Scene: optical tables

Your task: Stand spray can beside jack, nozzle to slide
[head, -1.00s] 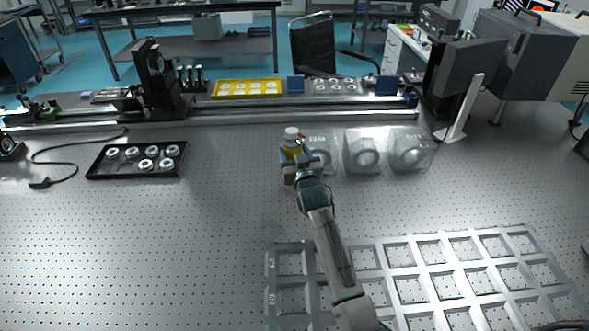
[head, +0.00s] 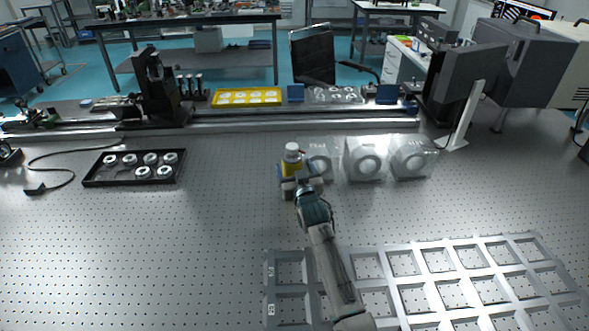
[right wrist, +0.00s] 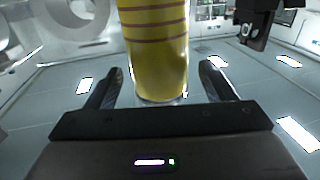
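The spray can (head: 291,158) is a yellow cylinder with a white cap, standing upright left of the clear boxes. In the right wrist view its yellow, red-banded body (right wrist: 156,45) rises between the fingers. My right gripper (head: 299,181) is at the can's near side. In the wrist view my right gripper (right wrist: 162,72) has its fingers spread to either side of the can, with a visible gap on the right. I cannot tell which way the nozzle faces. I cannot identify the jack or slide with certainty. My left gripper is not in view.
Several clear boxes (head: 366,160) stand right of the can. A black tray of ring parts (head: 108,180) lies left. A rail (head: 240,122) with a black mount (head: 158,90) runs behind. A grey grid frame (head: 425,268) lies at front right. The centre left is clear.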

